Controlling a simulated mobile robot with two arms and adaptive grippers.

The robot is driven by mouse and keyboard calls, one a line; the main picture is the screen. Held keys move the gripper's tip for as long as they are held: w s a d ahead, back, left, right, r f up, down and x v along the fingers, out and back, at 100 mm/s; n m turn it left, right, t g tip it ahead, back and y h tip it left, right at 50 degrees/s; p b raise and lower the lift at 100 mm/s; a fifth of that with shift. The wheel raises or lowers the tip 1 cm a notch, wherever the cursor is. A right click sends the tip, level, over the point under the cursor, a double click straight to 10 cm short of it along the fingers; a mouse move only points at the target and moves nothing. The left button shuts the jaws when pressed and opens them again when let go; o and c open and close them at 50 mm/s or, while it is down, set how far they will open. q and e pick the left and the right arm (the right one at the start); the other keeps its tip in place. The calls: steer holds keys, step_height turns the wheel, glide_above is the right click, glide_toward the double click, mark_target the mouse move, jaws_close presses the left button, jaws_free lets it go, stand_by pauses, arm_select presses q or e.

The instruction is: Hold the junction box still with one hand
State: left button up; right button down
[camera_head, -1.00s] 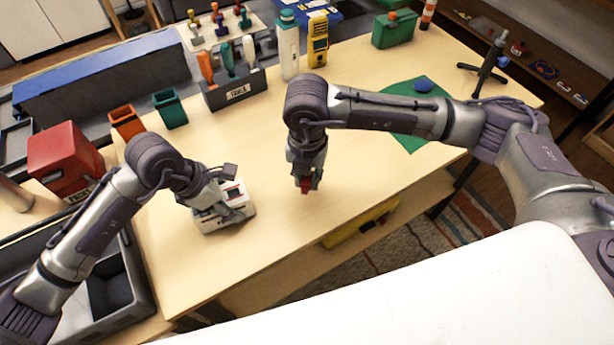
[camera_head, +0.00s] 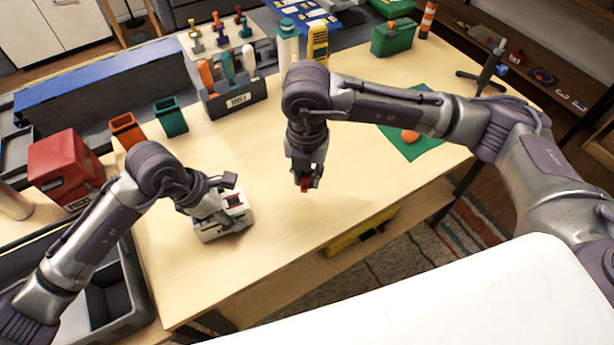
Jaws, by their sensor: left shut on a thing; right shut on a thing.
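The junction box (camera_head: 236,222) is a small white box with red and dark parts on top. It sits on the wooden table, left of the middle. My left gripper (camera_head: 222,214) is at the box and shut on it, covering part of its top and left side. My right gripper (camera_head: 305,182) points down over the table, to the right of the box and apart from it. It is shut on a small red thing (camera_head: 304,187), mostly hidden between the fingers.
A tool holder (camera_head: 236,100), a teal bin (camera_head: 170,116), an orange bin (camera_head: 126,131) and a red box (camera_head: 66,168) stand behind. A green mat (camera_head: 425,146) with an orange round thing (camera_head: 410,136) lies at right. Table between the grippers is clear.

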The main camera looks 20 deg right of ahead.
arm_select(q)
steer(key=o, duration=1.4)
steer(key=shift+o, duration=0.2)
steer(key=v, duration=1.2)
